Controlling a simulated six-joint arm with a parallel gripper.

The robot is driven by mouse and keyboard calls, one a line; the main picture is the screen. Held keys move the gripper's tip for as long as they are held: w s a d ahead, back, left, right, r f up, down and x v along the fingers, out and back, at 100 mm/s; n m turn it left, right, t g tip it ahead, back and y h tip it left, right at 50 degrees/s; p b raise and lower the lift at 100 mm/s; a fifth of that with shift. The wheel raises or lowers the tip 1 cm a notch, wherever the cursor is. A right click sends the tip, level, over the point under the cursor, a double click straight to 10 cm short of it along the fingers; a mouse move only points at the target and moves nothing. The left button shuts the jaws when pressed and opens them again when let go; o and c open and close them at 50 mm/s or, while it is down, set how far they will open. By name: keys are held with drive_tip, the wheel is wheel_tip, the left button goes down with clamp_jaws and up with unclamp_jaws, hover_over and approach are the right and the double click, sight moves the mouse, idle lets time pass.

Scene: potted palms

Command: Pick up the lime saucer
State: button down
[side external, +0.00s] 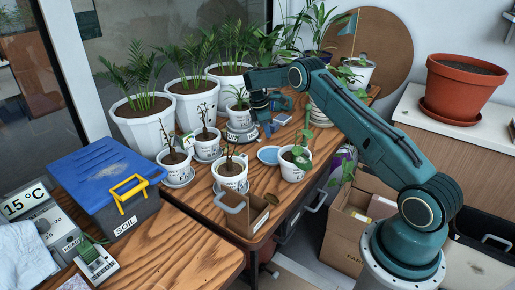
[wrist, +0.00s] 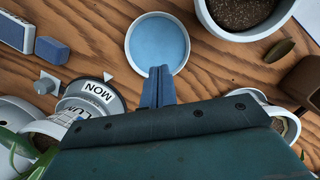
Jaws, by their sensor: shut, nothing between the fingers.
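I cannot make out a clearly lime saucer in either view. A round blue saucer with a pale rim (wrist: 157,42) lies flat and empty on the wooden table in the wrist view. It also shows in the side view (side external: 268,155), left of a small potted plant. My gripper (wrist: 160,72) is shut and empty, its blue fingertips overlapping the saucer's near rim in the wrist view. In the side view my gripper (side external: 266,129) is beyond the blue saucer, apparently above the table. A stack of pale saucers (side external: 320,116) stands to its right; its individual colours are unclear.
Small white pots, one of them (side external: 232,178) at the front, stand around the saucer. A "MON" dial (wrist: 95,97) and a blue block (wrist: 52,50) lie left in the wrist view. A large white pot (wrist: 243,32) is close on the right.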

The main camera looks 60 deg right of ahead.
sight(277, 157)
drive_tip(key=x, duration=1)
drive_tip(key=shift+s+d, duration=0.7)
drive_tip(key=shift+s, duration=0.1)
drive_tip(key=shift+s+d, duration=0.65)
drive_tip(key=shift+s+d, duration=1.25)
drive_tip(key=shift+s, duration=0.1)
